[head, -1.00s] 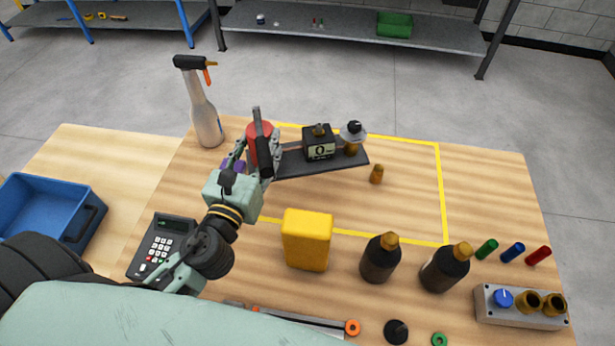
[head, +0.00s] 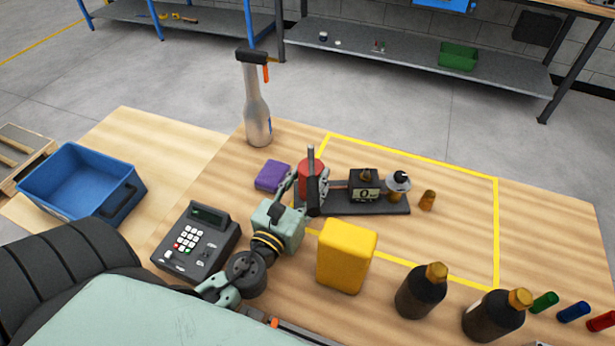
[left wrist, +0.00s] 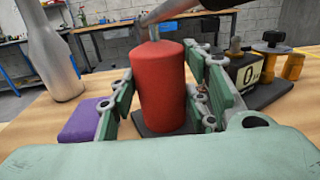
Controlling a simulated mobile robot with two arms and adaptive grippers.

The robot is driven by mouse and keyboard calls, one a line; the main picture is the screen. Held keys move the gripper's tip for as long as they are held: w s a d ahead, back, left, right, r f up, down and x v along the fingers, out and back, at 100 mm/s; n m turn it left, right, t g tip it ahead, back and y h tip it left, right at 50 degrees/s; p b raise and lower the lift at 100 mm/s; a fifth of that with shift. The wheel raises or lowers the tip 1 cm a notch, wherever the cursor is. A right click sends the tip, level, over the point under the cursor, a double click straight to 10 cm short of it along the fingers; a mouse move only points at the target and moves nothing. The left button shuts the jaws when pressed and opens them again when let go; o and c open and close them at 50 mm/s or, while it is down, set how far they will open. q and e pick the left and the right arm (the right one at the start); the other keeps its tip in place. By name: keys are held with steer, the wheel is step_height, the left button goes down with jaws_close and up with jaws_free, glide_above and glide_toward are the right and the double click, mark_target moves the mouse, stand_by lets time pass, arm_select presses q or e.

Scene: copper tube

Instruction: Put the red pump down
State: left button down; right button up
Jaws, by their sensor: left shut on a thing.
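The red pump (head: 309,176) is a red cylinder with a grey metal rod on top, standing about upright in the head view. My left gripper (head: 312,190) is shut on it, with a finger on each side of the red pump in the left wrist view (left wrist: 160,85). The pump is over the left end of a black base plate (head: 385,208). Its lower edge is close to the plate; I cannot tell whether it touches. A black block marked 0 (head: 364,185) stands on the plate to the right. My right gripper is not in view.
A purple block (head: 272,176) lies just left of the pump. A spray bottle (head: 257,110) stands behind. A yellow block (head: 346,256), dark bottles (head: 421,291) and a keypad device (head: 198,243) are nearer. A blue bin (head: 82,182) is at left. Yellow tape (head: 497,230) frames the plate.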

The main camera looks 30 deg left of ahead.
arm_select(q)
steer(key=shift+r, duration=0.25)
steer(key=c, duration=1.3)
jaws_free()
steer(key=shift+f, duration=0.3)
steer(key=o, duration=0.4)
steer(key=shift+s, duration=0.1)
steer(key=shift+c, duration=0.2)
steer(key=shift+r, duration=0.15)
